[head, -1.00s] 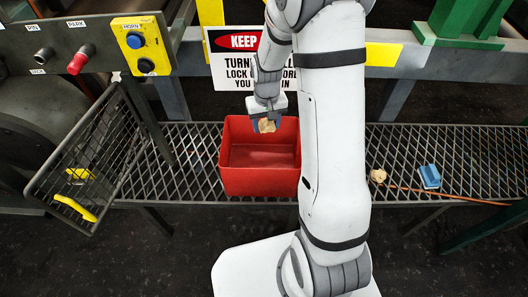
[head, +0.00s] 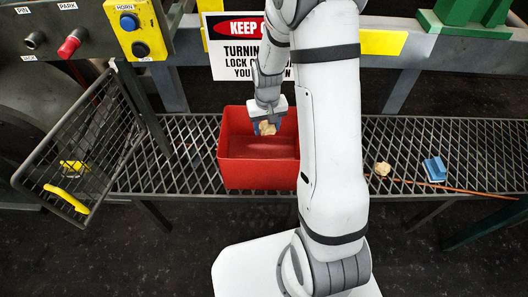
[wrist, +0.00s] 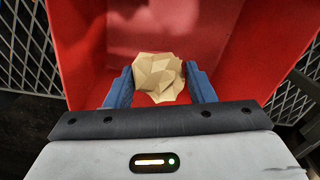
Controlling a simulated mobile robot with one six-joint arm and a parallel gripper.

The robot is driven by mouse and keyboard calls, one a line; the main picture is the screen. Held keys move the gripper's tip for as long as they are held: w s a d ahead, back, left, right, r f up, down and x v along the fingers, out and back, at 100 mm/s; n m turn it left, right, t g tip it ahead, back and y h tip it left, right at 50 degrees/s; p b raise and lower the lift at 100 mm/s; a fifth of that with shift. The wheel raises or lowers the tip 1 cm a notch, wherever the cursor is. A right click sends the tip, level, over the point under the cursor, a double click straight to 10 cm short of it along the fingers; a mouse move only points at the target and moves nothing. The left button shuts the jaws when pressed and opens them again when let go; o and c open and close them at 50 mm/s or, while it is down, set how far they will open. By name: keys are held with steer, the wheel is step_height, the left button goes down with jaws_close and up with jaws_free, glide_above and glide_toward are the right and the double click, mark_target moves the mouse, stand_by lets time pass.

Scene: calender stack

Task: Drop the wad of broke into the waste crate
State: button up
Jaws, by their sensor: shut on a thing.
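The wad of broke (head: 268,128) is a crumpled tan lump. My gripper (head: 267,126) is shut on it, and the wrist view shows the wad (wrist: 159,77) between the two blue fingers (wrist: 160,85). The waste crate (head: 258,174) is an open red box on the mesh walkway. My gripper points down over the crate's opening, with the red walls and floor around and behind the wad in the wrist view. I cannot tell the exact height of the wad above the crate floor. The crate looks empty otherwise; my arm hides its right edge.
A second tan lump (head: 382,169), a blue block (head: 435,169) and a thin orange rod (head: 450,188) lie on the mesh walkway (head: 190,170) to the right. A mesh gate (head: 85,140) with a yellow handle stands left. A warning sign (head: 240,62) hangs behind the crate.

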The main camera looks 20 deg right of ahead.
steer(key=o, duration=1)
steer(key=shift+r, duration=0.1)
steer(key=shift+r+p, duration=0.5)
steer(key=shift+r, duration=3.35)
steer(key=s+r+t+p, duration=0.1)
steer(key=s+r+p, duration=0.1)
steer(key=s+r, duration=0.4)
steer(key=s+a+r+p, duration=0.1)
steer(key=s+r+p, duration=0.2)
steer(key=s+r, duration=0.4)
steer(key=s+r+t+p, duration=0.1)
steer(key=s+r+p, duration=0.2)
steer(key=s+r, duration=0.3)
steer(key=shift+s+a+r+t, duration=0.1)
steer(key=shift+r+t, duration=0.05)
steer(key=shift+r, duration=0.75)
steer(key=shift+s+a+r+t, duration=0.1)
steer(key=shift+r+t, duration=0.05)
steer(key=shift+r, duration=0.75)
